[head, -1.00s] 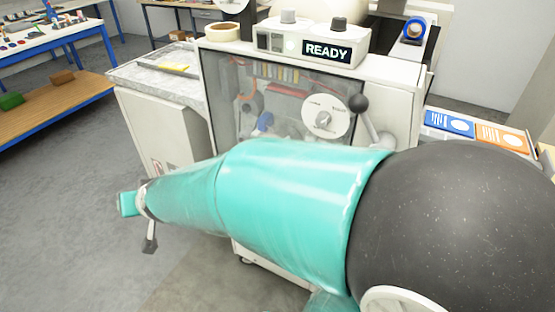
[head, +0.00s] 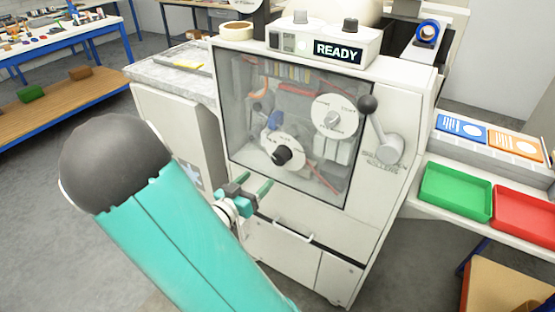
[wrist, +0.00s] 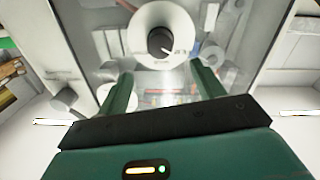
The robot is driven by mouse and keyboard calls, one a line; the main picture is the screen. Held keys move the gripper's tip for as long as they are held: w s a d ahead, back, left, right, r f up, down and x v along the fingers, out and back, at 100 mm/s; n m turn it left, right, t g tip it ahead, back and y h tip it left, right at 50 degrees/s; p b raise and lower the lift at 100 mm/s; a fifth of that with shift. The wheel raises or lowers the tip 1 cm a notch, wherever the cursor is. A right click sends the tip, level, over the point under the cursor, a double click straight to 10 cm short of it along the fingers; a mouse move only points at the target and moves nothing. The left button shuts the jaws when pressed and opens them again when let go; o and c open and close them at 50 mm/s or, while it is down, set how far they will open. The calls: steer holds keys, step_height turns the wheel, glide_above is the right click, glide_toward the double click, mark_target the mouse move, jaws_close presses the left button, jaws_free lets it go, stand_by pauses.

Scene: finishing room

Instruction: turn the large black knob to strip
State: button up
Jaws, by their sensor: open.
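The large black knob (head: 281,156) sits at the centre of a white dial (head: 267,150) low on the front of the white machine. It also shows in the wrist view (wrist: 158,42), with a pale pointer line. The dial's lettering is too small to read, so I cannot tell the setting. My gripper (head: 256,183) is in front of the machine, a little below and left of the knob, apart from it. In the wrist view its two green fingers (wrist: 163,80) are spread with nothing between them, and the knob lies beyond their tips.
A second white dial with a grey knob (head: 333,119) is up and right, and a black-ball lever (head: 368,105) stands beside it. A READY display (head: 338,51) is on top. Green (head: 457,190) and red (head: 525,215) trays lie at right. A side cabinet (head: 180,130) stands left.

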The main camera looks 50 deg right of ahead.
mark_target(277, 160)
steer(key=d, duration=1.1)
steer(key=shift+w+d, duration=0.35)
steer(key=shift+c, duration=0.2)
steer(key=c, duration=1)
